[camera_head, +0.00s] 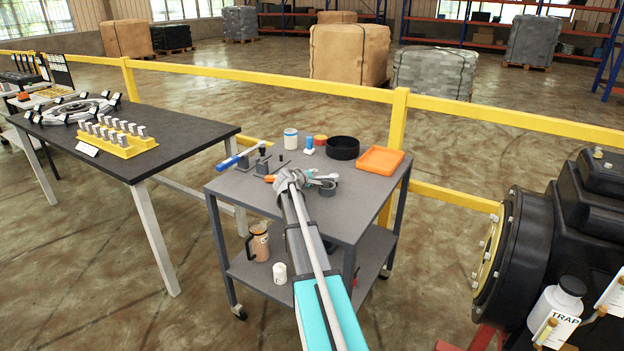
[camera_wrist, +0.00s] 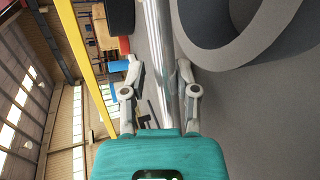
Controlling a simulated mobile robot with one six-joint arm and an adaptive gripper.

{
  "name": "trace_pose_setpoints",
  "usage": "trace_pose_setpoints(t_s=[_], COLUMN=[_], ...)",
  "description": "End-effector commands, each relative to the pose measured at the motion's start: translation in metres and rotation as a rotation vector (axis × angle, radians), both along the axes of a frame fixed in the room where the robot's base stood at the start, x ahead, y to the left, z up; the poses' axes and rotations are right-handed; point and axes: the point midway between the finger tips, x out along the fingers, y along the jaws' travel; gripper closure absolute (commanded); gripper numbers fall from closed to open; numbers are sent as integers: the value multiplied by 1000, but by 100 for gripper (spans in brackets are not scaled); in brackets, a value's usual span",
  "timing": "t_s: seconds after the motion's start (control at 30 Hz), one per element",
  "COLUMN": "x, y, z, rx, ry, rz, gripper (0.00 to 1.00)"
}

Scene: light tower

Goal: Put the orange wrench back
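My gripper (camera_head: 318,181) is at the front middle of the grey cart top. An orange end (camera_head: 269,178), which looks like the orange wrench's handle, shows just left of my wrist. The rest of it is hidden behind my arm. In the wrist view, a shiny metal bar (camera_wrist: 160,50), likely the wrench's shaft, runs between the two fingers (camera_wrist: 160,75). The fingers are part closed, one on each side of it. Whether both touch it is unclear. A grey ring-shaped part (camera_head: 328,189) is close beside the gripper and looms large in the wrist view (camera_wrist: 205,55).
A blue-handled tool (camera_head: 235,159) lies by dark grey stands (camera_head: 263,166) at the left. A white can (camera_head: 290,139), a black round bowl (camera_head: 342,148) and an orange tray (camera_head: 380,160) fill the cart's back. A black table (camera_head: 185,125) stands left, a yellow rail (camera_head: 250,77) behind.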

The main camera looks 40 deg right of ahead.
Motion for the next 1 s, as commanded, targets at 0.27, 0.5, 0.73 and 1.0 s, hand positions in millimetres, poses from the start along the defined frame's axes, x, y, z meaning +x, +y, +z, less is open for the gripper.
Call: trace_pose_setpoints(t_s=[0.27, 0.5, 0.73, 1.0], x=[0, -6, -18, -34], y=[0, 12, 41, 79], z=[2, 9, 22, 37], rx=[-1, -1, -2, -1], ry=[0, 0, 0, 0], rz=[0, 1, 4, 2], gripper=[64, 64, 64, 64])
